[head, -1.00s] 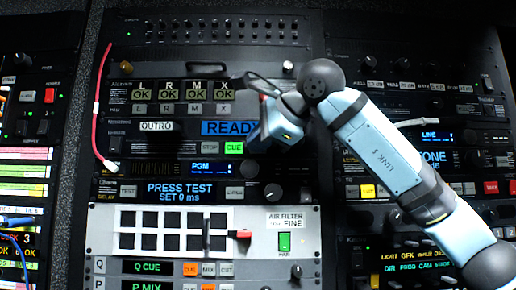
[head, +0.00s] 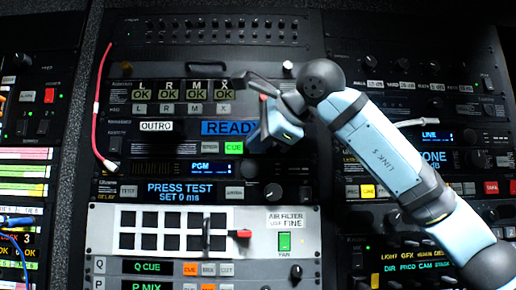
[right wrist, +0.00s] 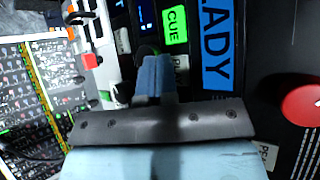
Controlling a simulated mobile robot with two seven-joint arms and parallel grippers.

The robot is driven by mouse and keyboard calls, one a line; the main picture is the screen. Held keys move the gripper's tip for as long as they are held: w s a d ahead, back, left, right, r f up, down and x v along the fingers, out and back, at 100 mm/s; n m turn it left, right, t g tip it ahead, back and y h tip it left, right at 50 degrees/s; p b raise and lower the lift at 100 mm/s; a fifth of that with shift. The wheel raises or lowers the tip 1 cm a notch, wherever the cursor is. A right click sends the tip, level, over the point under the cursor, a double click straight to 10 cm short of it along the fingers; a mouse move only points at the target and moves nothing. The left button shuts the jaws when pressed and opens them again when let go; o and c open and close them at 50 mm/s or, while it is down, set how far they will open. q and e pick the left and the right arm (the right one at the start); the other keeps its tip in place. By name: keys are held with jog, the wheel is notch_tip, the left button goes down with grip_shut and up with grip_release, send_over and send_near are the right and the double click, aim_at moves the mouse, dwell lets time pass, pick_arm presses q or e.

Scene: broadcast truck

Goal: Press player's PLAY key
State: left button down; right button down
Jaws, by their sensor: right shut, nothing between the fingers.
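The player is the dark rack unit with an OUTRO label (head: 157,126) and a blue READY display (head: 225,128). Under the display are a grey key (head: 210,147) and a lit green CUE key (head: 234,147). My right gripper (head: 256,145) covers the area just right of CUE. In the right wrist view the green CUE key (right wrist: 174,25) has a grey key (right wrist: 181,64) beside it, partly lettered with a P, likely PLAY. My right gripper (right wrist: 152,57) is shut and empty, its fingertips close beside that grey key. I cannot tell whether they touch. My left gripper is not in view.
A red cable (head: 97,100) hangs at the left of the player. A large red button (right wrist: 303,103) lies right of my fingers in the wrist view.

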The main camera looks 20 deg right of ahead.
jog(key=shift+w, duration=0.15)
jog(key=shift+w+d, duration=0.15)
jog(key=shift+w, duration=0.1)
jog(key=shift+w+d+p, duration=0.1)
jog(key=shift+w+p, duration=0.2)
jog(key=shift+p, duration=0.1)
dwell(0.6)
jog(key=shift+s, duration=0.15)
jog(key=shift+s+a+b, duration=0.25)
jog(key=shift+s+b, duration=0.1)
jog(key=shift+s, duration=0.2)
dwell(0.3)
jog(key=s, duration=0.2)
jog(key=s+a+b, duration=0.1)
jog(key=s, duration=0.1)
jog(key=shift+s+a+b, duration=0.2)
jog(key=shift+s+b, duration=0.1)
jog(key=shift+s, duration=0.1)
